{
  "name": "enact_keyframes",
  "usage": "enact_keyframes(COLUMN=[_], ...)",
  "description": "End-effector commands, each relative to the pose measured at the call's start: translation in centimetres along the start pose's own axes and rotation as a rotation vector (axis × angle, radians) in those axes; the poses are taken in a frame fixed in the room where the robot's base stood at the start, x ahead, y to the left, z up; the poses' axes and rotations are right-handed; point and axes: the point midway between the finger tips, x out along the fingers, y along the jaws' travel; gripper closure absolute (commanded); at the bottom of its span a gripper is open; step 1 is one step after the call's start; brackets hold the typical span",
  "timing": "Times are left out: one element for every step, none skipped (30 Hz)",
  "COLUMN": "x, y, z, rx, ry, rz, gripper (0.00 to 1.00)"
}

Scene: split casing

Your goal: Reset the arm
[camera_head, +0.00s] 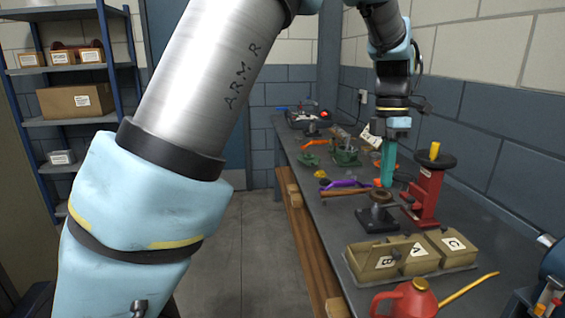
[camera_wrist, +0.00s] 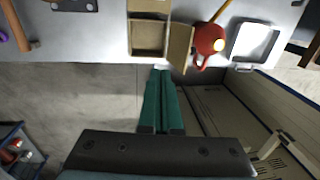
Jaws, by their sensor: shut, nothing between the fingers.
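My gripper (camera_head: 387,182) hangs over the workbench (camera_head: 322,234) in the head view, with its long teal fingers pointing down. The fingers are together with nothing between them. They appear between the red stand (camera_head: 428,194) on the right and the purple tool (camera_head: 342,184) on the left. In the wrist view the closed green fingers (camera_wrist: 161,76) reach up from the dark gripper body, and their tips appear just below an open cardboard bin (camera_wrist: 148,54) at the bench edge. My arm covers much of the left of the head view.
Labelled cardboard bins (camera_head: 375,262) and a red can (camera_head: 412,300) with a yellow spout stand at the near end. A black stand (camera_head: 378,218) with a brown ring is on the bench. A grey tray (camera_wrist: 235,46) shows in the wrist view. A shelf (camera_head: 75,67) stands left; the floor (camera_head: 248,245) is clear.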

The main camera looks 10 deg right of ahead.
Motion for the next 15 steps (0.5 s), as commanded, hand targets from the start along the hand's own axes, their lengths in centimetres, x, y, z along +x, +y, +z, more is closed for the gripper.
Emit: enact_keyframes(x=[0.1, 0.1, 0.2, 0.4, 0.6, 0.8, 1.1, 1.4, 1.8, 2.1, 2.4, 2.8, 3.1, 3.4, 3.9], y=[0.4, 0.7, 1.3, 1.9, 2.4, 3.3, 3.9, 4.5, 5.1, 5.5, 5.9, 6.2, 6.4, 6.5, 6.6], z=[-0.6, -1.1, -2.1, -3.0, -4.1, -5.8, -7.2, -8.7, -10.8, -12.3, -13.8, -15.9, -17.3, -18.8, -20.7], rx=[0.009, 0.023, 0.047, 0.073, 0.107, 0.157, 0.2, 0.248, 0.315, 0.366, 0.419, 0.488, 0.541, 0.595, 0.666], ry=[-0.002, -0.005, -0.009, -0.012, -0.016, -0.022, -0.025, -0.028, -0.031, -0.033, -0.032, -0.031, -0.029, -0.025, -0.018], rz=[0.001, 0.003, 0.006, 0.009, 0.013, 0.021, 0.028, 0.036, 0.047, 0.057, 0.068, 0.081, 0.091, 0.101, 0.116], gripper=[1.0, 1.0, 1.0, 1.0, 1.0, 1.0, 1.0, 1.0, 1.0, 1.0, 1.0, 1.0, 1.0, 1.0, 1.0])
